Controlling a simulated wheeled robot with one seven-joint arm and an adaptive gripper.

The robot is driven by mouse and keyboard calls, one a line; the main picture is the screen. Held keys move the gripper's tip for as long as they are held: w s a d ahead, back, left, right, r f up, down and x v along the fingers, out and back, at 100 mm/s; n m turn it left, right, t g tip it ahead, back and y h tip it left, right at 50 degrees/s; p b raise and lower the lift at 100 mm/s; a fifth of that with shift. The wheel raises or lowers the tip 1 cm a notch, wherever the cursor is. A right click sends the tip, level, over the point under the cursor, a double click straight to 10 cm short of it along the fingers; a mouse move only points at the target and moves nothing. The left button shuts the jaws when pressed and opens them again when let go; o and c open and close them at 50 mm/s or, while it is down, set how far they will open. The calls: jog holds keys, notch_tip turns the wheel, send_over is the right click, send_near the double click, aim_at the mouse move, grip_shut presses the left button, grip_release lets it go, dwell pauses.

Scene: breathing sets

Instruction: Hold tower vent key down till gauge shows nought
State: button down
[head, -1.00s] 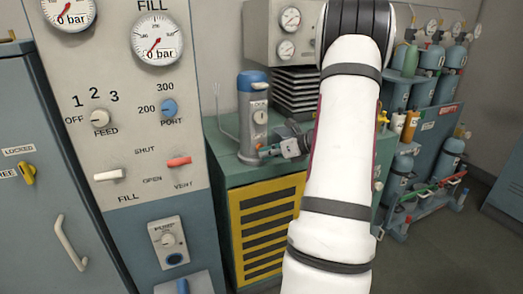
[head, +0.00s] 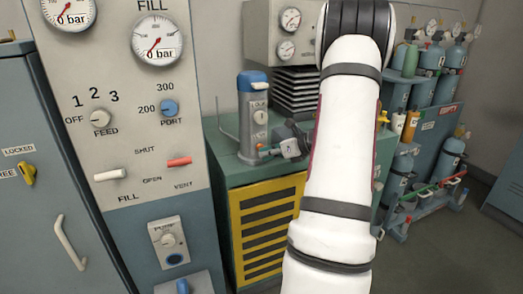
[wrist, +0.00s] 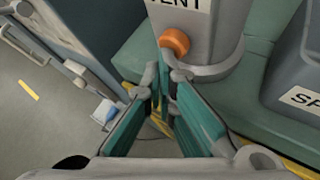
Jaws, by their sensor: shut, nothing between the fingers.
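The tower (head: 248,133) is a grey cylinder with a blue cap, standing on the green cabinet top. Its small round gauge (head: 260,117) faces me, but its reading is too small to make out. The orange vent key (wrist: 174,42) sticks out low on the tower, under a label ending in "ENT", in the wrist view. My gripper (wrist: 162,82) is shut and empty, with its fingertips just short of the key in that view. I cannot tell whether they touch it. In the head view my gripper (head: 286,149) is right of the tower's base.
A grey box (wrist: 297,75) with a partly seen label stands right of the tower in the wrist view. The fill panel (head: 130,85) is at the left in the head view. A stack of dark plates (head: 295,92) stands behind the tower. Gas cylinders (head: 432,60) stand at the right.

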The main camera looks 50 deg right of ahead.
jog(key=shift+s+a, duration=0.55)
jog(key=shift+s, duration=0.3)
jog(key=shift+s+a+p, duration=0.1)
jog(key=shift+s+a, duration=0.35)
jog(key=shift+s, duration=0.25)
jog(key=shift+s+a+p, duration=0.1)
jog(key=shift+s+a, duration=0.3)
jog(key=shift+s, duration=0.35)
jog(key=shift+s+a+p, duration=0.1)
jog(key=shift+s+a, duration=0.35)
jog(key=shift+s, duration=0.25)
